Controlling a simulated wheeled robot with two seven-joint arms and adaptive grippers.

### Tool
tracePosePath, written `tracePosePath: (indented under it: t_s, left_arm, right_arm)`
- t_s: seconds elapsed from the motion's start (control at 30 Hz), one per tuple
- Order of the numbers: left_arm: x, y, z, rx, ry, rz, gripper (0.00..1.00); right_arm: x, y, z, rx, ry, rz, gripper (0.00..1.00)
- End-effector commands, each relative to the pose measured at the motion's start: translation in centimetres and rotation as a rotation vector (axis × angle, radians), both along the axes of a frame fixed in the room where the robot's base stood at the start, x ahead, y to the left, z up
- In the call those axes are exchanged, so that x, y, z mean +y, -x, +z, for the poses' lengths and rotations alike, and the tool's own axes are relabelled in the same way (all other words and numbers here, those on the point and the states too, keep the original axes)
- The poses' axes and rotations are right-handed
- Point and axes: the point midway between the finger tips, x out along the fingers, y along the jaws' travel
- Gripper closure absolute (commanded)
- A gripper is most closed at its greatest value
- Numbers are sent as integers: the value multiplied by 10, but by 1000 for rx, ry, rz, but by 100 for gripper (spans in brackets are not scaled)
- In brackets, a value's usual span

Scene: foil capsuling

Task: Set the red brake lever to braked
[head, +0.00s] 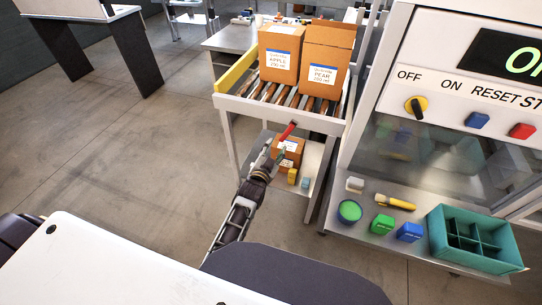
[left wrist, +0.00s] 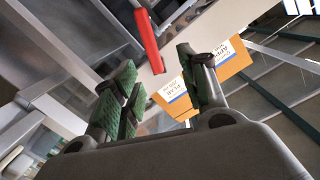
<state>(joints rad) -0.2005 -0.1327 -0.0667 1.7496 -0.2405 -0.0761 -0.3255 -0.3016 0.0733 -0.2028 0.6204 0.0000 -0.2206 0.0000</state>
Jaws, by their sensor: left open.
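The red brake lever (head: 287,131) sticks out at the front of the roller cart, below its front rail, and slants down toward the left. In the left wrist view the red lever (left wrist: 149,42) appears beyond the fingertips, across the gap between them. My left gripper (head: 274,156) is just below the lever's lower end in the head view. In the left wrist view the left gripper (left wrist: 158,84) has its green-padded fingers apart, with nothing between them. I cannot tell whether a finger touches the lever. My right gripper is not in view.
The roller cart (head: 223,104) carries an APPLE box (head: 279,68) and a PEAR box (head: 321,75). Its lower shelf (head: 317,160) holds another box (head: 289,149) and small items. Right of it stand the control panel (head: 445,70) and a bench with a teal tray (head: 440,240).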

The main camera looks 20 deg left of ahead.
Motion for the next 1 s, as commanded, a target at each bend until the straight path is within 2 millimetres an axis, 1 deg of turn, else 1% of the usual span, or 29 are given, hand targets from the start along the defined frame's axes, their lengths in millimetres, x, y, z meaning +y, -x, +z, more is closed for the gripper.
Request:
tracePosePath:
  t_s: [0.2, 0.4, 0.8, 1.0]
  left_arm:
    - [0, 10, 1, 2, 0, 0, 57]
    - [1, 18, 1, 1, 0, 0, 57]
    - [1, 34, 1, 0, 0, 0, 57]
    - [1, 37, 1, 0, 0, 0, 57]
  right_arm:
    - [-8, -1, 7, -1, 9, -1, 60]
    - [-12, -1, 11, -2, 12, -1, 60]
    - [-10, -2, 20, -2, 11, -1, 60]
    - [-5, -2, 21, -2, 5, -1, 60]
